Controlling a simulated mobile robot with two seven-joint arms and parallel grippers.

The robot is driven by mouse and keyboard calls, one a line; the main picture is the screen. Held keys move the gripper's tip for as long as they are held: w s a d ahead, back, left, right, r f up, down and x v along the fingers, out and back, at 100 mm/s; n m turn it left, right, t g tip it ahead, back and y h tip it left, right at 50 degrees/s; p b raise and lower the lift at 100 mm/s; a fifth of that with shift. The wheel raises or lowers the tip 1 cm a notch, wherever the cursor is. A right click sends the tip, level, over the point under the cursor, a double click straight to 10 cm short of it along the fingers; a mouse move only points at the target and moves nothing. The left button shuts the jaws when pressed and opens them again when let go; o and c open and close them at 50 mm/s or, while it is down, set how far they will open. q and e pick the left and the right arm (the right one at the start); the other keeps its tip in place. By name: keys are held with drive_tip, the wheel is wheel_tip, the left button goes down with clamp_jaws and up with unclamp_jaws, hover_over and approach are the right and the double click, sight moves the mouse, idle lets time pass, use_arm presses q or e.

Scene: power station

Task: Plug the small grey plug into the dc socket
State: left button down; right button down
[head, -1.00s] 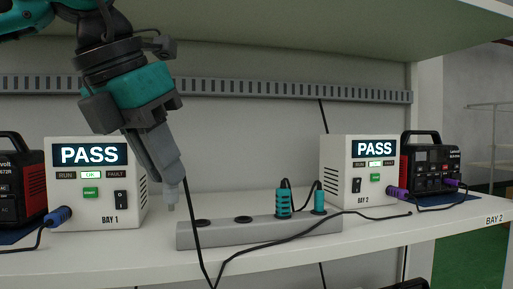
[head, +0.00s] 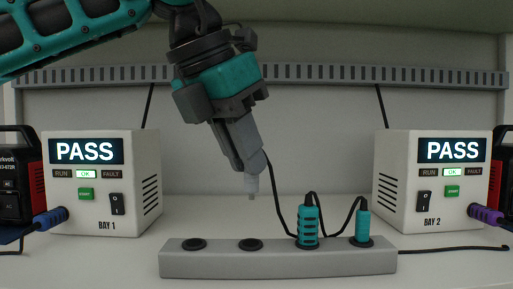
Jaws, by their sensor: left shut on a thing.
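My left gripper (head: 249,166) is shut on the small grey plug (head: 251,185). It holds the plug with its pin pointing down, apart from the grey socket strip (head: 278,263) below. In the picture the plug is above the second round black socket (head: 250,245), which is empty. Another empty round socket (head: 193,244) is at the strip's left end. I cannot tell from markings which one is the dc socket. A black cable runs from the held plug down towards the strip. My right gripper is not in view.
A large teal plug (head: 307,228) and a slimmer teal plug (head: 362,223) sit in the strip's right half. The BAY 1 box (head: 100,185) and BAY 2 box (head: 430,185) flank the strip, both showing PASS. A shelf (head: 300,10) hangs above.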

use_arm(q)
wheel_tip(320, 180, down, 5)
drive_tip(key=shift+a+r+b, duration=0.1)
drive_tip(key=shift+r+b, duration=0.1)
drive_tip(key=shift+b, duration=0.4)
drive_tip(key=shift+f+b, duration=0.4)
drive_tip(key=shift+f, duration=0.3)
drive_tip(key=shift+f+b, duration=0.3)
drive_tip(key=shift+b, duration=0.05)
drive_tip(key=shift+f, duration=0.15)
drive_tip(key=c, duration=1)
unclamp_jaws()
